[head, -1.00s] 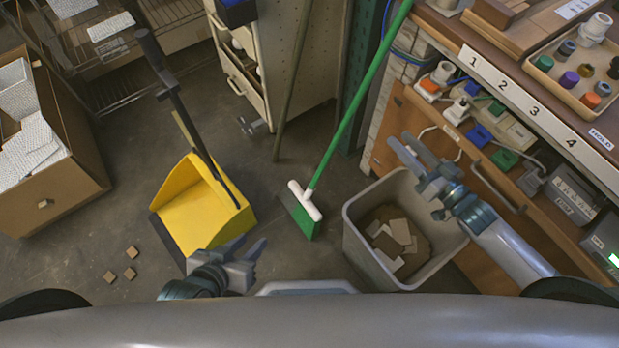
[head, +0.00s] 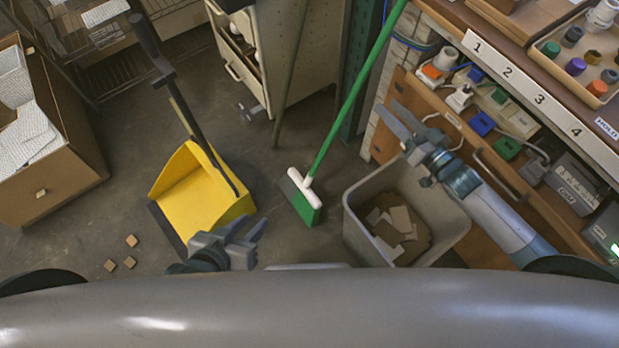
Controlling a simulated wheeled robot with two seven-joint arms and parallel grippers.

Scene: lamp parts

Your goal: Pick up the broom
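The broom has a green handle (head: 350,103) leaning up toward the top of the head view and a head with a white block and green bristles (head: 303,197) on the floor. My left gripper (head: 254,230) is open and empty, low in the view, left of the broom head and in front of the yellow dustpan. My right gripper (head: 388,125) is above the grey bin, right of the broom handle and apart from it. Its fingers are spread and nothing is between them.
A yellow dustpan (head: 198,200) with a black handle stands left of the broom. A grey bin (head: 357,222) with scraps stands right of it. Small brown blocks (head: 131,241) lie on the floor. A workbench (head: 500,95) fills the right, a cardboard box (head: 55,185) the left.

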